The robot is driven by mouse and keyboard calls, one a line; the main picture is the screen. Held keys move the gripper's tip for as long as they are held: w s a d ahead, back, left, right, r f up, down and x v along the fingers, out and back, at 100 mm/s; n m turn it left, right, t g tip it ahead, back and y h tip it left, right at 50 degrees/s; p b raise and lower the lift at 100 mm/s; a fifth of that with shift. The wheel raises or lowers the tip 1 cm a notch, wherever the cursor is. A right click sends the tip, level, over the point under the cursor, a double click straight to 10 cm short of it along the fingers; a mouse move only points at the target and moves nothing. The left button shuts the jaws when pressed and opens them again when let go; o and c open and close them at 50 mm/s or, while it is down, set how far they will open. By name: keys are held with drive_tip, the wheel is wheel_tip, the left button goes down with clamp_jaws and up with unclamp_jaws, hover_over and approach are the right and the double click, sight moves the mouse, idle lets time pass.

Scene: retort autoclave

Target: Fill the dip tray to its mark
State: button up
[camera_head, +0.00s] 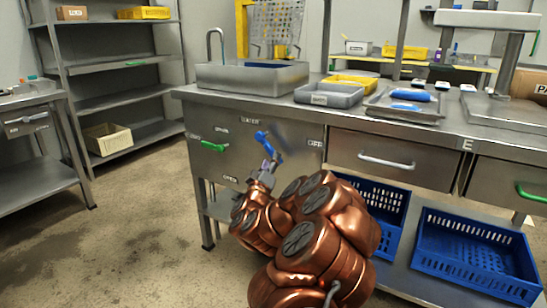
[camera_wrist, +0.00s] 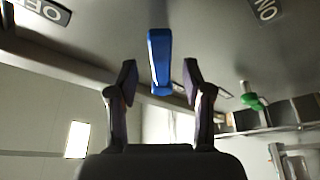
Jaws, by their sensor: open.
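A blue lever (camera_wrist: 160,62) hangs between the two dark fingers of my open gripper (camera_wrist: 160,80) in the wrist view, with a visible gap on each side. In the head view my gripper (camera_head: 268,165) is in front of the bench's front panel (camera_head: 230,165), below a water label, and small blue parts there are hard to tell apart. A metal basin (camera_head: 235,79) with a tap (camera_head: 216,42) stands on the bench above. A grey labelled tray (camera_head: 329,99) sits to its right. I cannot read that label, nor see any fill mark or water level.
A green handle (camera_head: 214,146) sits on the panel left of my gripper; a green part (camera_wrist: 252,101) shows in the wrist view. Blue crates (camera_head: 478,268) fill the lower shelf. A yellow tray (camera_head: 352,83) stands on the bench. Floor at the left is clear.

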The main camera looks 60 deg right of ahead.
sight(269, 148)
drive_tip(key=shift+b+x, duration=0.65)
drive_tip(key=shift+x, duration=1.55)
clamp_jaws()
